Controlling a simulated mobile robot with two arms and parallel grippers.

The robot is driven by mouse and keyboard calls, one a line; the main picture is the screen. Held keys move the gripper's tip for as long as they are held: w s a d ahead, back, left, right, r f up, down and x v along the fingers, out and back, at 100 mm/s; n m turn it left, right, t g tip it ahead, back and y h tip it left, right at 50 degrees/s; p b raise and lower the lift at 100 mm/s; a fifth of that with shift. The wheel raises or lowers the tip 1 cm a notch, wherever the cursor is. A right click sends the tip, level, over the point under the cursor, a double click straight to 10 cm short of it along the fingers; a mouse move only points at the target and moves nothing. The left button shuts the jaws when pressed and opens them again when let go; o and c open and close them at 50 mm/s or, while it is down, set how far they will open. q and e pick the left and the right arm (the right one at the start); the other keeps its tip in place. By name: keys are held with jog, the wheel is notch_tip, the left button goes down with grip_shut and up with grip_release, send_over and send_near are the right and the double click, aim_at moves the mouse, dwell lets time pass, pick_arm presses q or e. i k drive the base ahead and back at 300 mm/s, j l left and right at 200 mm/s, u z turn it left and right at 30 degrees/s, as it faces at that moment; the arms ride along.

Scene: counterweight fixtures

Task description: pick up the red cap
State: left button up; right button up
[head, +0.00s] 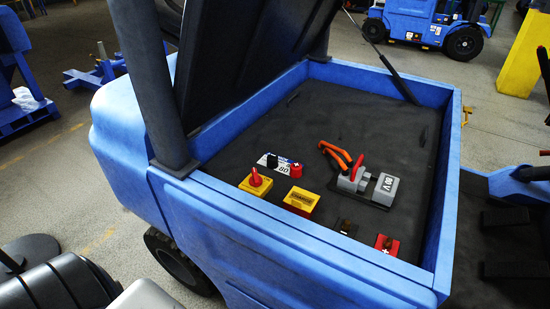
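Two red pieces with white plus marks sit in the open bay of a blue forklift. One is a small red cap (295,170) beside a black cap (272,161), by a white label strip. The other is a low red block (387,244) with a dark post on top, near the bay's front wall, beside a similar black block (346,228). I cannot tell for sure which one is the task's red cap. Both lie uncovered, and nothing holds them. Neither of my grippers shows in the head view.
Blue walls (300,237) surround the bay. A raised dark lid (250,55) rises at the left. The bay's back and right are mostly clear.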

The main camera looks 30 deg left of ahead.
aim_at(296, 168)
jog(key=u, duration=0.9)
